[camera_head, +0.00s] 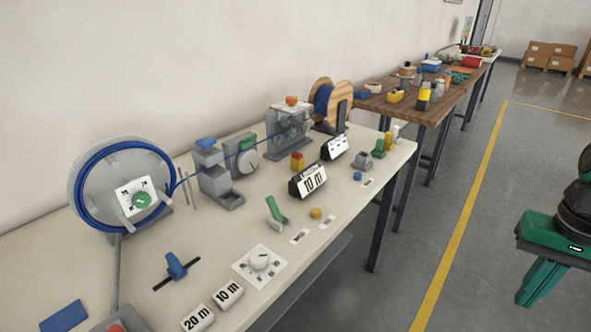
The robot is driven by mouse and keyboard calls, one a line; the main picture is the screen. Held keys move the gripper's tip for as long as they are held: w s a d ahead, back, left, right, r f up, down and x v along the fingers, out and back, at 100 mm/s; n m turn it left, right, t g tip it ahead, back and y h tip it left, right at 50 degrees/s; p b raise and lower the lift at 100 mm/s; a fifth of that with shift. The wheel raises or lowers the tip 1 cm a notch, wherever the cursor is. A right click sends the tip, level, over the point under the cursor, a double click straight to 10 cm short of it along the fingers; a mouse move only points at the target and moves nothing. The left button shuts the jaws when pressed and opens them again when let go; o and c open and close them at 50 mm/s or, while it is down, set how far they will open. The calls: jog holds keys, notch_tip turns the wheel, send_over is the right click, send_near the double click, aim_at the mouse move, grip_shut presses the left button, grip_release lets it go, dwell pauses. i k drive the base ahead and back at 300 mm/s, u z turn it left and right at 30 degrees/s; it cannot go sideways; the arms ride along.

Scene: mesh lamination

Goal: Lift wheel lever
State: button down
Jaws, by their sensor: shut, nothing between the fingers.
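A large grey wheel (92,160) with a blue cable coiled around it stands at the left of the table, with a white plate and a green knob (141,200) at its hub. A green lever (274,210) on a grey base sits mid-table, tilted. A blue lever (176,266) sits in a dark slot in front of the wheel. I cannot tell which of these is the wheel lever. My gripper (528,302) is green, points down over the floor at the far right, and is shut and empty, well apart from the table and wheel.
The cream table (225,262) also bears a dial plate (260,264), label blocks reading 10 m (229,293) and 20 m (197,318), a 10 m display (308,181) and a cable spool (345,92). A wooden bench (432,112) stands behind. The floor beside the yellow line (458,215) is clear.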

aim_at(272, 206)
jog(key=u, duration=0.1)
jog(key=i, duration=1)
jog(key=u, duration=0.4)
